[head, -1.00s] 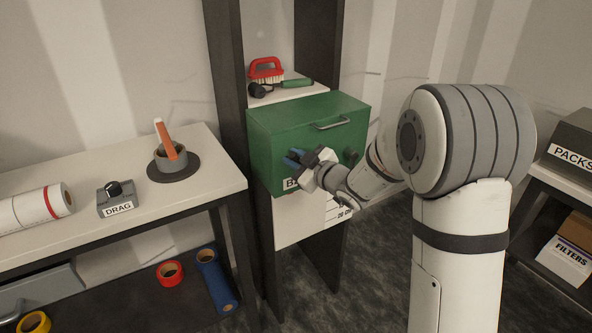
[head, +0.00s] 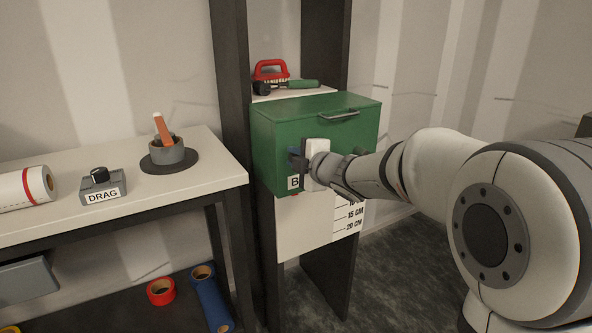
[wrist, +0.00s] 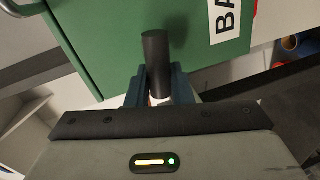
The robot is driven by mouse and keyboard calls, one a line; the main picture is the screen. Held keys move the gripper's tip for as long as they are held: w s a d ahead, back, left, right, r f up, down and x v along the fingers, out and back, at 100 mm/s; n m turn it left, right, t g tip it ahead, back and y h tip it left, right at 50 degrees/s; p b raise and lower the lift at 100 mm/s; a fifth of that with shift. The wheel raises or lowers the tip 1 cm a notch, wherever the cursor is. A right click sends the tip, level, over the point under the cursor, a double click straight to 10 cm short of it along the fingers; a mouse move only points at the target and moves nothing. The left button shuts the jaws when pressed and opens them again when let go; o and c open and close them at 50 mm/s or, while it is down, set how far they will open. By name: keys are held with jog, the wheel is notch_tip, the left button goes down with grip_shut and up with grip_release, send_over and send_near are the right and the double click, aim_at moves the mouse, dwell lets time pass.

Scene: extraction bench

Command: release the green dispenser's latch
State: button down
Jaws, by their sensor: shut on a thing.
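My gripper (head: 298,158) is at the left part of that front, just above the label. In the wrist view, my gripper's fingers (wrist: 156,85) are shut on a dark cylindrical peg, seemingly the latch (wrist: 154,52), near the edge of the green front (wrist: 110,35). The peg's base is partly hidden by its own body. In the head view my gripper covers the peg.
A red-handled brush (head: 271,70) lies on the shelf above. A scale board (head: 305,225) hangs below. The white bench (head: 130,205) with the DRAG box (head: 103,190) stands left.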

jog(key=shift+f+n+b, duration=0.4)
jog(key=shift+n+b, duration=0.3)
jog(key=shift+b, duration=0.25)
jog(key=c, duration=1.3)
grip_release()
jog(key=shift+r, duration=0.1)
jog(key=shift+s, duration=0.1)
jog(key=p+v, duration=0.1)
jog(key=v, duration=0.6)
jog(key=shift+s+d+p, duration=0.1)
jog(key=shift+s+p, duration=0.2)
jog(key=shift+s, duration=0.05)
jog(key=shift+r, duration=0.1)
